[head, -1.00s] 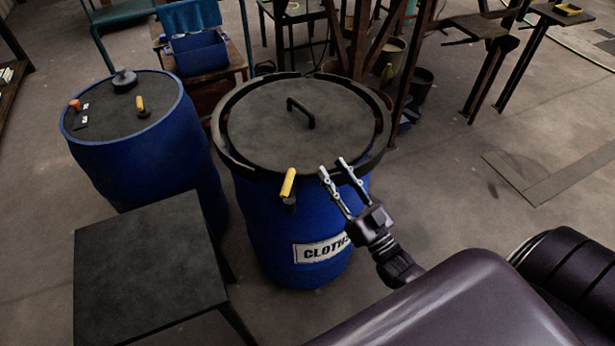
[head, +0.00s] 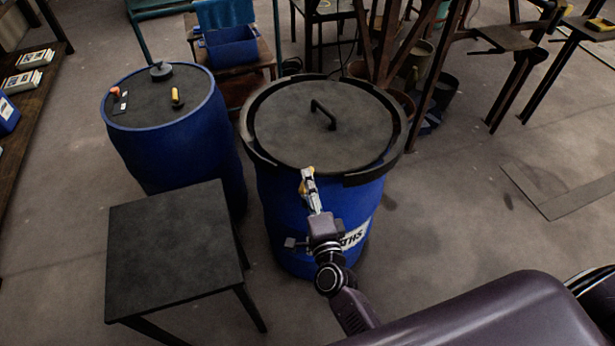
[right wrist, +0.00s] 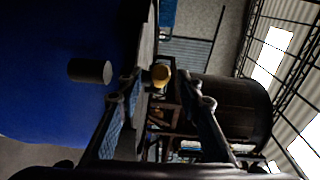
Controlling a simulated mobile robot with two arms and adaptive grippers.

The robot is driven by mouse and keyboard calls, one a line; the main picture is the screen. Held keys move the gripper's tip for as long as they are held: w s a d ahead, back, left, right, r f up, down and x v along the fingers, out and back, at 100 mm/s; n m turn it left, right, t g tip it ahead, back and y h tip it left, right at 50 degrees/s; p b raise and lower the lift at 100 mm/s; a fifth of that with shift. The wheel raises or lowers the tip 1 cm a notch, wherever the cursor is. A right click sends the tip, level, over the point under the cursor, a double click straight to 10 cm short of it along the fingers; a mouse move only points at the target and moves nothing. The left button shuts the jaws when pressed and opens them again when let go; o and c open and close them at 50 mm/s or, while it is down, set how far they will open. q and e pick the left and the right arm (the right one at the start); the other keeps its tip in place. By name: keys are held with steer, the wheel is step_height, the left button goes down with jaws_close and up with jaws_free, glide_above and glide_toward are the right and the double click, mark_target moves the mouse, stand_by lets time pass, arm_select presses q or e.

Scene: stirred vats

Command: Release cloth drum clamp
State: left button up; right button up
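The blue cloth drum (head: 276,215) stands in the middle of the head view, with a dark lid (head: 285,125) inside a black clamp ring (head: 254,150). The yellow clamp handle (head: 309,169) is at the ring's front, mostly hidden by my right gripper (head: 308,180). In the right wrist view the gripper's two fingers (right wrist: 160,90) are apart. The handle's round yellow end (right wrist: 160,76) shows between them; I cannot tell whether they touch it. The drum's blue wall (right wrist: 50,60) fills the left of that view. My left gripper is not in view.
A dark table (head: 170,250) stands close at the front left. A second blue drum (head: 170,155) with small items on top is behind it. Racks and buckets (head: 415,60) stand behind the cloth drum. Floor to the right is fairly clear.

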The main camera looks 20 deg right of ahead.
steer(key=shift+w+d, duration=0.15)
steer(key=shift+w, duration=0.95)
jaws_close()
steer(key=shift+n+y+b, duration=0.45)
steer(key=shift+n+y, duration=0.35)
steer(key=shift+y, duration=0.5)
jaws_free()
steer(key=shift+s, duration=0.1)
